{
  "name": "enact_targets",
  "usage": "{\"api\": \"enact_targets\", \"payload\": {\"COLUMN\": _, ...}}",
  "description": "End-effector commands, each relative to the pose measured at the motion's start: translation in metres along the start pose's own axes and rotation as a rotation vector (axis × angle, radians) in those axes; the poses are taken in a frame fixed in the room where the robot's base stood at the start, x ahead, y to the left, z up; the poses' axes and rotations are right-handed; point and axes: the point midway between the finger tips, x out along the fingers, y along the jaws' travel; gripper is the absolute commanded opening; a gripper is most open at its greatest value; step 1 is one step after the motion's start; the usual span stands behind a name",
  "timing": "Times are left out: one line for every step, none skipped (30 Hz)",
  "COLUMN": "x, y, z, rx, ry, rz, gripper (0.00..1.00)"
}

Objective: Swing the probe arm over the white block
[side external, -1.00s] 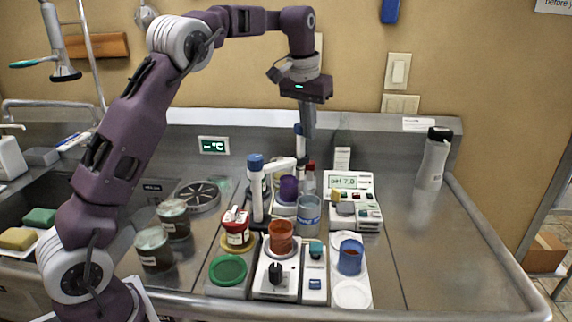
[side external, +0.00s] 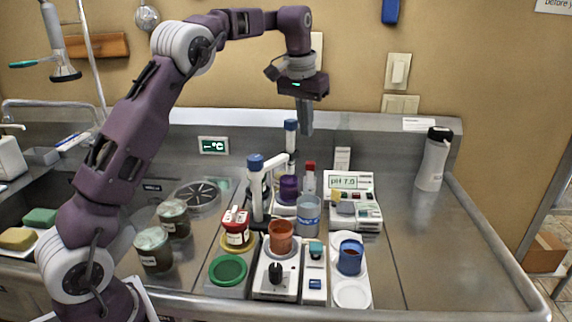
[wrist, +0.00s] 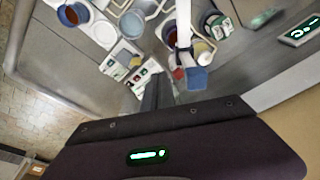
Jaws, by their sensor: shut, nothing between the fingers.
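The probe arm (side external: 275,162) is a white bar reaching from a white post (side external: 256,195) with a blue cap. At its far end stands an upright probe with a blue cap (side external: 291,126), which also shows in the wrist view (wrist: 196,78). My gripper (side external: 305,132) is shut and empty, just right of that cap; the wrist view shows its fingers (wrist: 158,92) beside the cap. Contact is hard to tell. A white block-like unit with a black knob (side external: 262,291) carries an orange-brown beaker (side external: 281,238). I cannot tell whether it is the white block.
A purple jar (side external: 288,188), a clear blue-banded beaker (side external: 308,215) and a red-capped bottle (side external: 309,178) crowd the probe. A pH meter (side external: 343,182) and a blue cup (side external: 350,258) stand to the right. The counter beyond them is clear up to a grey bottle (side external: 433,160).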

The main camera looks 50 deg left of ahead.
Motion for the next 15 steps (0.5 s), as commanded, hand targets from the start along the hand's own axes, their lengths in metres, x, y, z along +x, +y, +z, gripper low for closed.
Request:
{"api": "enact_targets", "payload": {"x": -0.003, "y": 0.0, "z": -0.001, "rx": 0.0, "ry": 0.002, "rz": 0.0, "gripper": 0.0}}
{"api": "enact_targets", "payload": {"x": -0.006, "y": 0.0, "z": -0.002, "rx": -0.001, "ry": 0.004, "rz": -0.001, "gripper": 0.0}}
{"api": "enact_targets", "payload": {"x": -0.011, "y": 0.0, "z": -0.003, "rx": -0.001, "ry": 0.004, "rz": 0.0, "gripper": 0.0}}
{"api": "enact_targets", "payload": {"x": -0.013, "y": 0.0, "z": -0.004, "rx": -0.001, "ry": 0.004, "rz": 0.0, "gripper": 0.0}}
{"api": "enact_targets", "payload": {"x": -0.017, "y": 0.0, "z": -0.004, "rx": 0.0, "ry": 0.004, "rz": 0.0, "gripper": 0.0}}
{"api": "enact_targets", "payload": {"x": -0.021, "y": 0.0, "z": -0.005, "rx": 0.0, "ry": 0.004, "rz": 0.0, "gripper": 0.0}}
{"api": "enact_targets", "payload": {"x": -0.024, "y": 0.0, "z": -0.006, "rx": -0.001, "ry": 0.004, "rz": 0.0, "gripper": 0.0}}
{"api": "enact_targets", "payload": {"x": -0.027, "y": 0.0, "z": -0.007, "rx": -0.001, "ry": 0.003, "rz": 0.0, "gripper": 0.0}}
{"api": "enact_targets", "payload": {"x": -0.031, "y": 0.0, "z": -0.008, "rx": 0.0, "ry": 0.003, "rz": 0.0, "gripper": 0.0}}
{"api": "enact_targets", "payload": {"x": -0.034, "y": 0.0, "z": -0.008, "rx": 0.0, "ry": 0.005, "rz": 0.0, "gripper": 0.0}}
{"api": "enact_targets", "payload": {"x": -0.037, "y": 0.0, "z": -0.008, "rx": 0.0, "ry": 0.004, "rz": -0.001, "gripper": 0.0}}
{"api": "enact_targets", "payload": {"x": -0.041, "y": -0.001, "z": -0.01, "rx": -0.001, "ry": 0.005, "rz": -0.001, "gripper": 0.0}}
{"api": "enact_targets", "payload": {"x": -0.044, "y": -0.001, "z": -0.011, "rx": -0.003, "ry": 0.005, "rz": -0.001, "gripper": 0.0}}
{"api": "enact_targets", "payload": {"x": -0.047, "y": -0.001, "z": -0.012, "rx": -0.004, "ry": 0.006, "rz": 0.0, "gripper": 0.0}}
{"api": "enact_targets", "payload": {"x": -0.05, "y": -0.001, "z": -0.013, "rx": -0.004, "ry": 0.005, "rz": -0.001, "gripper": 0.0}}
